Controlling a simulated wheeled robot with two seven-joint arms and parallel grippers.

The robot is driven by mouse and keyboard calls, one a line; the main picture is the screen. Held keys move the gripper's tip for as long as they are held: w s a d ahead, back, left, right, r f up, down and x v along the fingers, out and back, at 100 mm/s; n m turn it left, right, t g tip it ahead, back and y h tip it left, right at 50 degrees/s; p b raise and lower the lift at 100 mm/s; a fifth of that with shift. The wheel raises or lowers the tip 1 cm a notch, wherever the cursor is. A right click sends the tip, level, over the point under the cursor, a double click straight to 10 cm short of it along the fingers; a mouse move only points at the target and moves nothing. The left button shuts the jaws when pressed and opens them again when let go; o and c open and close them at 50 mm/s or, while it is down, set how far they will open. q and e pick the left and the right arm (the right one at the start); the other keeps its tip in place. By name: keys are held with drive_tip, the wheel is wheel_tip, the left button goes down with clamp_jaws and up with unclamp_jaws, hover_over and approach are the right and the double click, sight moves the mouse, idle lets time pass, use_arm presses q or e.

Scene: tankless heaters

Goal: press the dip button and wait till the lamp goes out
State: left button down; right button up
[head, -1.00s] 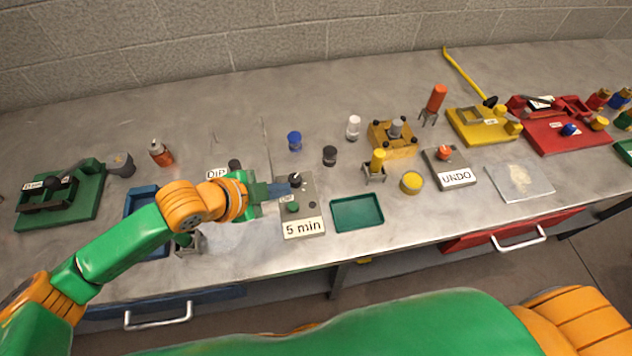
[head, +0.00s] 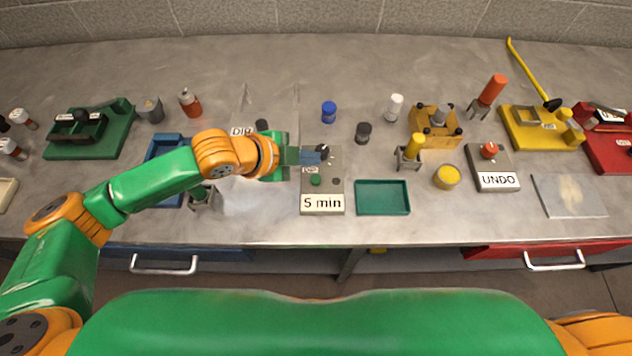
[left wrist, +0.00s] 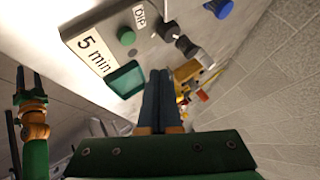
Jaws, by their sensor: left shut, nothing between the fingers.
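The grey control box (head: 335,165) carries a "5 min" label, a small DIP tag and a green button (head: 316,180). A black knob (head: 323,150) stands at its far end, and a small dark round spot (head: 337,181) is right of the button. I cannot tell a lit lamp on it. My left gripper (head: 318,157) is shut and empty, over the box's far part near the knob, apart from the green button. In the left wrist view the green button (left wrist: 127,36) is uncovered, left of the shut fingers (left wrist: 160,98). My right gripper (left wrist: 29,82) shows there with its fingers apart.
A green tray (head: 382,197) lies right of the box. A blue tray (head: 165,160) is under my left arm. Blue (head: 328,112) and dark (head: 363,132) small containers stand behind the box. A box marked UNDO (head: 497,180) is farther right.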

use_arm(q)
drive_tip(key=b, duration=0.3)
hover_over(311, 180)
wheel_tip(311, 180, down, 4)
drive_tip(key=shift+a+f, duration=0.1)
drive_tip(key=shift+a, duration=0.05)
drive_tip(key=shift+f, duration=0.5)
use_arm(e)
wheel_tip(311, 180, down, 4)
drive_tip(key=shift+d+f, duration=0.1)
drive_tip(key=shift+f, duration=0.15)
use_arm(q)
drive_tip(key=shift+r, duration=0.1)
idle(0.6)
drive_tip(key=shift+f, duration=0.45)
